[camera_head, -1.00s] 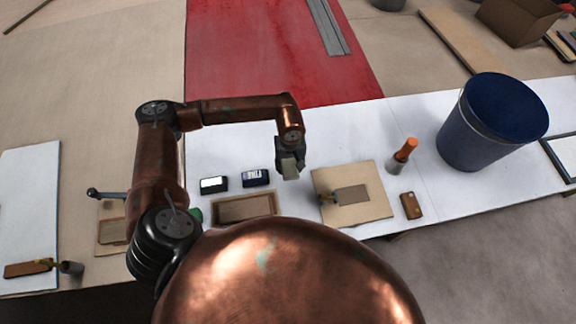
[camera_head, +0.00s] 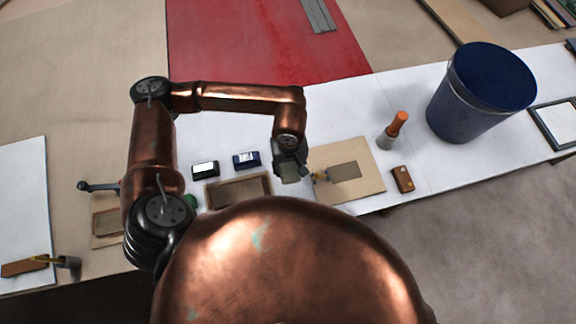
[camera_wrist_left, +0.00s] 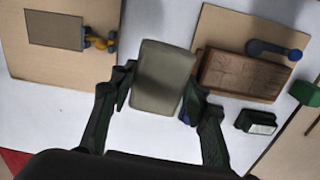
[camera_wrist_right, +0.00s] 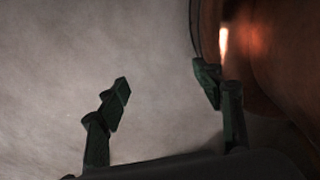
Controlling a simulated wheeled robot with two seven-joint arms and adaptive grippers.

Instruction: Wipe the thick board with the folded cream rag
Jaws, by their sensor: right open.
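My left gripper (camera_head: 290,173) is shut on the folded cream rag (camera_wrist_left: 163,76), a pale grey-cream pad held between its fingers. In the head view it hangs between the thick board and a tan panel. The thick board (camera_wrist_left: 243,74) is a brown wooden slab; in the head view (camera_head: 238,191) it lies near the table's front edge, partly hidden by my copper body. In the left wrist view the rag is just left of the board, with a gap at its top; contact cannot be told. My right gripper (camera_wrist_right: 165,85) is open and empty beside my copper body.
Two small boxes, one black and white (camera_head: 205,170) and one blue (camera_head: 246,160), stand behind the board. A brown block (camera_head: 402,179), an orange-handled tool (camera_head: 395,130) and a blue bucket (camera_head: 480,95) are to the right.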

